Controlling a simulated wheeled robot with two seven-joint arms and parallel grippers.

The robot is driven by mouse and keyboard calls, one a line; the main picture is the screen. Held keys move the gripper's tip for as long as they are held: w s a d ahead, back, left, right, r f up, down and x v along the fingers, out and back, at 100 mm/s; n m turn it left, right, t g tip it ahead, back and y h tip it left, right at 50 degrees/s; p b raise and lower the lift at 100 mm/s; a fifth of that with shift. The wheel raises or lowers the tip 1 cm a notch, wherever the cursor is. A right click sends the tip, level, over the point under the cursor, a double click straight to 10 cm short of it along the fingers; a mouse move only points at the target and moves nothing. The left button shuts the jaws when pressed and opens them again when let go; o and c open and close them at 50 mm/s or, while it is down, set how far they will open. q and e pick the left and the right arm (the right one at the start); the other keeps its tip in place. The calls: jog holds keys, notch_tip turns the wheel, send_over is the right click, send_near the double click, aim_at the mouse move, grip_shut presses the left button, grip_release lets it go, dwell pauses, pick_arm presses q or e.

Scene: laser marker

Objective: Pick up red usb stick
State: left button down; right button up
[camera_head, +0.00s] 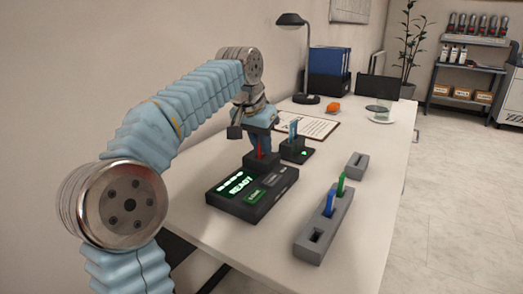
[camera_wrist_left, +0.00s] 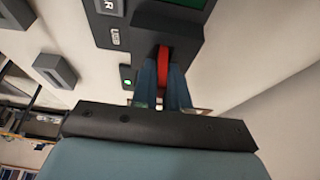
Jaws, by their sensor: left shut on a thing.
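The red usb stick (camera_head: 260,148) stands upright at the back of the black laser marker (camera_head: 238,207), whose display reads READY. My left gripper (camera_head: 258,150) is at the stick from behind. In the left wrist view the stick (camera_wrist_left: 164,62) sits between the two blue fingers of my left gripper (camera_wrist_left: 164,85), which are shut on it. Its lower end is at the marker's dark housing (camera_wrist_left: 150,30); I cannot tell how deep it sits. My right gripper is in neither view.
A grey rack (camera_head: 308,243) holds a blue stick (camera_head: 329,203) and a green stick (camera_head: 341,183), with one empty slot at its near end. A lamp (camera_head: 292,20) stands behind. The table's right front is clear.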

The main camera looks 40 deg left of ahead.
pick_arm(q)
jog(key=shift+r, duration=0.1)
jog(key=shift+r, duration=0.25)
notch_tip(320, 180, up, 2)
jog(key=shift+r+p, duration=0.2)
jog(key=shift+p, duration=0.55)
jog(key=s+d+r+p, duration=0.2)
jog(key=s+d+r, duration=0.2)
jog(key=d+r, duration=0.6)
jog(key=d, duration=0.3)
jog(key=shift+d+p, duration=0.2)
jog(key=shift+p, duration=0.2)
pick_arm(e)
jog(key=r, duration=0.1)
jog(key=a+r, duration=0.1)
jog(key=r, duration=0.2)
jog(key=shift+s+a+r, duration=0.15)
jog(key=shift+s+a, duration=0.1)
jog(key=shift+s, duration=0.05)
pick_arm(q)
jog(key=shift+s, duration=0.1)
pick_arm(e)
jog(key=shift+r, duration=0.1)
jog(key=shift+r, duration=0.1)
